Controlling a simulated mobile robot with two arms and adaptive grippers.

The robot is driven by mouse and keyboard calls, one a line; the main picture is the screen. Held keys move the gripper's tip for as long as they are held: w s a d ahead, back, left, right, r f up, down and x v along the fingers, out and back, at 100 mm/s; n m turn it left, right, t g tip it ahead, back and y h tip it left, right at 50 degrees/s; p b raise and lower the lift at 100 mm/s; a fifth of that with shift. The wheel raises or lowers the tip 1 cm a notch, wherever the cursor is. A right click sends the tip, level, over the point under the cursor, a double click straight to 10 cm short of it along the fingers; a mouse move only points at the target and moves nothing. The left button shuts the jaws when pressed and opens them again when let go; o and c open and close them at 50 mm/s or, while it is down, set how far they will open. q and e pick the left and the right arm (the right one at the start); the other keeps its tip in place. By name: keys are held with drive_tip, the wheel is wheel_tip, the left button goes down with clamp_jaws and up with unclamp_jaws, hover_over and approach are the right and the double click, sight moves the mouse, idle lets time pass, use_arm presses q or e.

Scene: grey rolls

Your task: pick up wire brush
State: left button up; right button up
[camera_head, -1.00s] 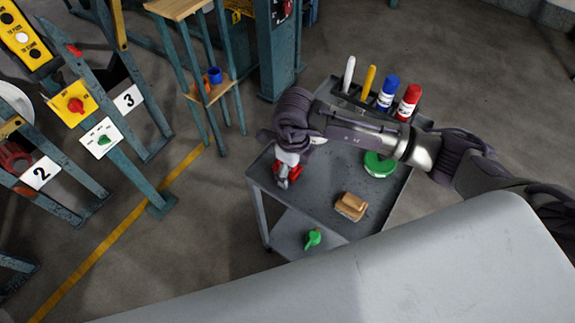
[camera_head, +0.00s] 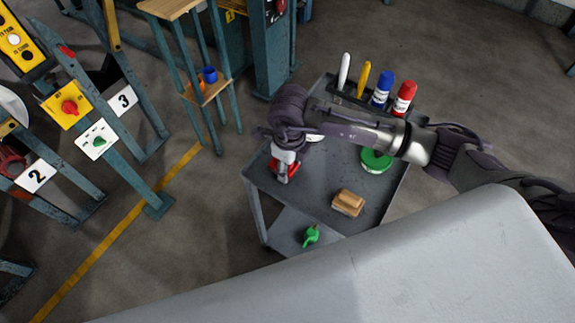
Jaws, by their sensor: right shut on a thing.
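A tan, block-shaped brush (camera_head: 348,203) lies on the grey cart top (camera_head: 312,195) near its front edge. Whether its bristles are wire is too small to tell. My right gripper (camera_head: 283,174) points down over the left part of the cart top, to the left of the tan brush and apart from it. It is shut on a small red thing (camera_head: 292,168), mostly hidden by the fingers, so its kind cannot be told. My left gripper is not in view.
A green round object (camera_head: 376,161) lies on the cart's right side. A holder at the back has a white marker (camera_head: 344,70), a yellow one (camera_head: 363,79), a blue bottle (camera_head: 382,90) and a red bottle (camera_head: 404,98). A green item (camera_head: 311,235) is on the lower shelf.

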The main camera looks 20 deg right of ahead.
drive_tip(key=shift+w+r, duration=0.1)
drive_tip(key=shift+r, duration=0.3)
wheel_tip(320, 180, up, 3)
drive_tip(key=shift+f+b, duration=0.15)
drive_tip(key=shift+b, duration=0.15)
drive_tip(key=s+d+r+b, duration=0.1)
drive_tip(key=s+d+r, duration=0.3)
drive_tip(key=s+r, duration=0.3)
drive_tip(key=s, duration=0.4)
drive_tip(key=shift+r, duration=0.1)
drive_tip(key=o, duration=0.5)
drive_tip(key=shift+c, duration=1.4)
drive_tip(key=shift+s, duration=0.15)
